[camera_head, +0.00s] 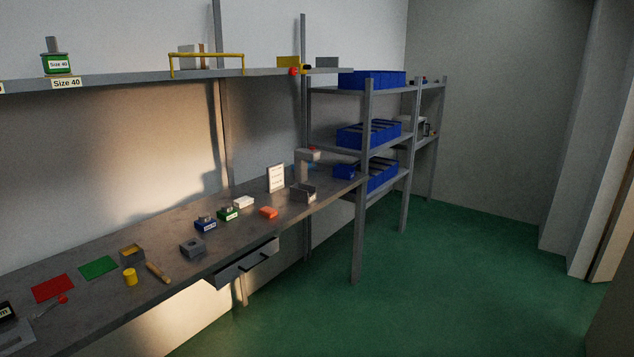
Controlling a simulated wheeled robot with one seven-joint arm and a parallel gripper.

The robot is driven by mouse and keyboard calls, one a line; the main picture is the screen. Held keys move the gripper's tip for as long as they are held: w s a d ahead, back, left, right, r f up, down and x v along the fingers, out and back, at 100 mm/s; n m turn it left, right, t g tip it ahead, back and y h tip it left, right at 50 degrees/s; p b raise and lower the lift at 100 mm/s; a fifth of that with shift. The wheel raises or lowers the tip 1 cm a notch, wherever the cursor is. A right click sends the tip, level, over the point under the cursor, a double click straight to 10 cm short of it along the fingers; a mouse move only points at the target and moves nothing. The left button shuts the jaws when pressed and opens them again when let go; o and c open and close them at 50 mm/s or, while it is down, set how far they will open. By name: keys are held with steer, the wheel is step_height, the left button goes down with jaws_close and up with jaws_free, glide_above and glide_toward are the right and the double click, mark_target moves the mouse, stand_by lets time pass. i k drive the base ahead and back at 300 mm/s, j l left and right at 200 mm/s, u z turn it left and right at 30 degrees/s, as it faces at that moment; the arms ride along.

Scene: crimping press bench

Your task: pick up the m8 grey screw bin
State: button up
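No label reading M8 can be made out, so I cannot tell which grey container is the M8 screw bin. A small grey block-like container (193,247) sits on the workbench near its front edge, left of the drawer. A grey open-topped bin (303,194) sits at the bench's far right end. My gripper is not in view.
A drawer (243,264) under the front edge stands out. Shelving with blue bins (369,134) stands beyond. The green floor (440,285) is clear.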

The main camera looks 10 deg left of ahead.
mark_target(304, 193)
steer(key=i+l+u, duration=0.3)
steer(key=i+l, duration=0.15)
steer(key=l, duration=0.2)
steer(key=i+l+u, duration=0.3)
steer(key=l, duration=0.4)
steer(key=i+l+u, duration=0.15)
steer(key=l, duration=0.25)
steer(key=i+l+u, duration=0.15)
steer(key=l, duration=0.25)
steer(key=i+l+u, duration=0.15)
steer(key=l, duration=0.25)
